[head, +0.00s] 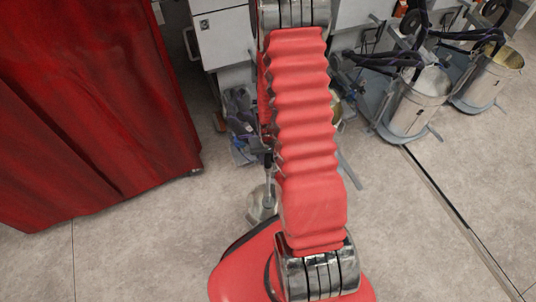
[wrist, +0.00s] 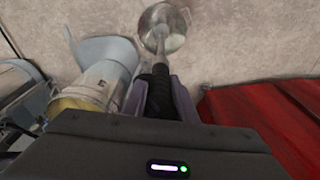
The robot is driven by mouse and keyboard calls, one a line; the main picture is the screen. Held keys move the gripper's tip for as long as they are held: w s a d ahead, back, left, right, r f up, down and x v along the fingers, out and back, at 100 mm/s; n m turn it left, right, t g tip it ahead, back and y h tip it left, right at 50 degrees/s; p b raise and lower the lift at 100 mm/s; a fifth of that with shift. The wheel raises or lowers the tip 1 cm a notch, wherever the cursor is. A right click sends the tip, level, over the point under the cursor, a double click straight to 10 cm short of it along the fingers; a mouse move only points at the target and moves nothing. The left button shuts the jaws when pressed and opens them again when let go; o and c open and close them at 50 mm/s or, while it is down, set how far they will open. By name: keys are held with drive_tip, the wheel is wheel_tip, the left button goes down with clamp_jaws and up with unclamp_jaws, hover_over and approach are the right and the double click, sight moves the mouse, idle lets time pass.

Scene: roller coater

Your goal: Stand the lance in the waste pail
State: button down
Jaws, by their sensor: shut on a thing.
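My gripper (wrist: 160,90) is shut on the dark grip of the lance (wrist: 162,52) in the wrist view. A thin pale shaft runs from the grip to a round, shiny metal end, held away from the pails. In the head view the lance (head: 269,188) hangs with its metal end low, just left of my red arm; the arm hides most of the gripper there. A metal pail (wrist: 103,82) with a yellowish inside is left of the gripper in the wrist view. In the head view a pail (head: 337,112) is mostly hidden behind my arm. I cannot tell which pail is for waste.
Two more metal pails, one with pale contents (head: 418,102) and one with a yellowish inside (head: 488,80), stand on grey stands with dark hoses at right. A red curtain (head: 95,110) hangs at left. A grey cabinet (head: 224,38) stands behind. The front floor is clear.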

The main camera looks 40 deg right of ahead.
drive_tip(key=shift+f, duration=10.8)
drive_tip(key=c, duration=1.4)
unclamp_jaws()
drive_tip(key=shift+o, duration=0.2)
wheel_tip(320, 180, up, 14)
drive_tip(key=f, duration=0.1)
hover_over(268, 184)
drive_tip(key=s, duration=0.1)
drive_tip(key=shift+a+r, duration=0.2)
drive_tip(key=shift+r, duration=0.05)
drive_tip(key=shift+s, duration=0.1)
